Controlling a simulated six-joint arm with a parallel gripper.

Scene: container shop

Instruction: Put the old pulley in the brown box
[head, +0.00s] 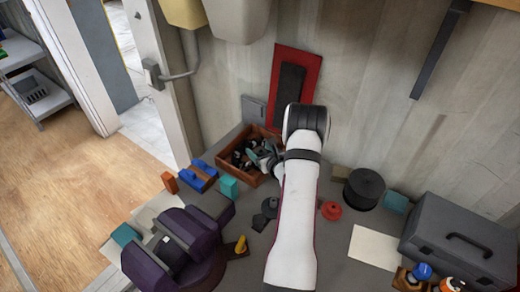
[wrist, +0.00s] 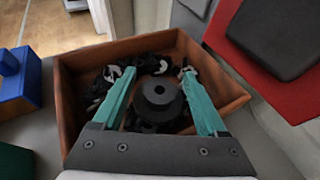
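The brown box (head: 250,178) stands against the wall in the head view, left of my arm; its rim (wrist: 68,110) surrounds the middle of the wrist view. A dark, stepped round pulley (wrist: 159,98) shows between my fingers, over the black and pale pieces in the box. Whether it rests on them is unclear. My gripper (wrist: 159,75), with teal fingers, reaches into the box; in the head view my gripper (head: 262,160) is partly hidden by my arm. The fingers are spread, with narrow gaps on both sides of the pulley.
A black round part (head: 363,188), a red knob (head: 331,210) and a grey toolbox (head: 461,240) are to the right.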

